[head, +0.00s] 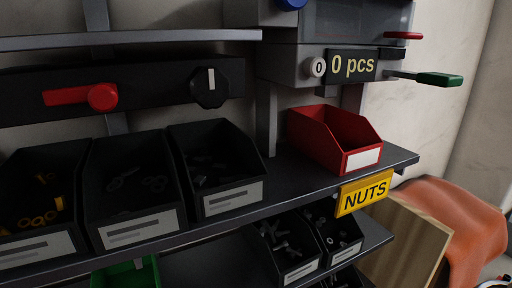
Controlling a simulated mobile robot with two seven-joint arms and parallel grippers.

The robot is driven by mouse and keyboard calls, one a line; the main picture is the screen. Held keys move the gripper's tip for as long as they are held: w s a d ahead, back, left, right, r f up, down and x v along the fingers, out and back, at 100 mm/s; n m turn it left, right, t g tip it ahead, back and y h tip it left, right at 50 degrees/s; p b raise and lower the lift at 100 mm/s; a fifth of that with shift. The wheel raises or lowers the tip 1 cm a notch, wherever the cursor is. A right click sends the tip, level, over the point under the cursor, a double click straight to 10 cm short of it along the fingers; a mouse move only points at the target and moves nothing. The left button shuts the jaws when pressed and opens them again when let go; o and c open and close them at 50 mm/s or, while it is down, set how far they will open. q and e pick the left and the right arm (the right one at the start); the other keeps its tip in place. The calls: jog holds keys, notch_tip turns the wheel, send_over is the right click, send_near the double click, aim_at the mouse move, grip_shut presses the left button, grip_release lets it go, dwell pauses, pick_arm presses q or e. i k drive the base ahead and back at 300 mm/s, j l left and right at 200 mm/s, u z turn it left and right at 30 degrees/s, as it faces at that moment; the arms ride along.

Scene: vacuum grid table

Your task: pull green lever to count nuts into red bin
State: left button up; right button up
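In the head view, the green lever (439,79) sticks out to the right of the grey counting machine (288,66), on a thin metal rod. The machine's display (352,66) reads "0 pcs". The red bin (322,144) stands on the shelf below the machine, above a yellow "NUTS" label (364,193). The visible part of the red bin's inside looks empty; its floor is partly hidden. Neither of my grippers is in view.
Black bins (129,192) with small hardware line the shelf on the left. More black bins (286,247) and a green bin (127,274) sit lower. A red switch handle (80,96) is at upper left. A wooden panel (404,245) and orange cover (457,222) are at lower right.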

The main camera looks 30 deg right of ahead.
aim_at(436, 79)
jog(key=k+l+u, duration=0.15)
jog(key=k+l, duration=0.2)
jog(key=l, duration=0.15)
jog(key=l+z, duration=0.1)
jog(key=z, duration=0.35)
jog(key=l+z, duration=0.15)
jog(key=z, duration=0.3)
jog(key=l+z, duration=0.1)
jog(key=z, duration=0.35)
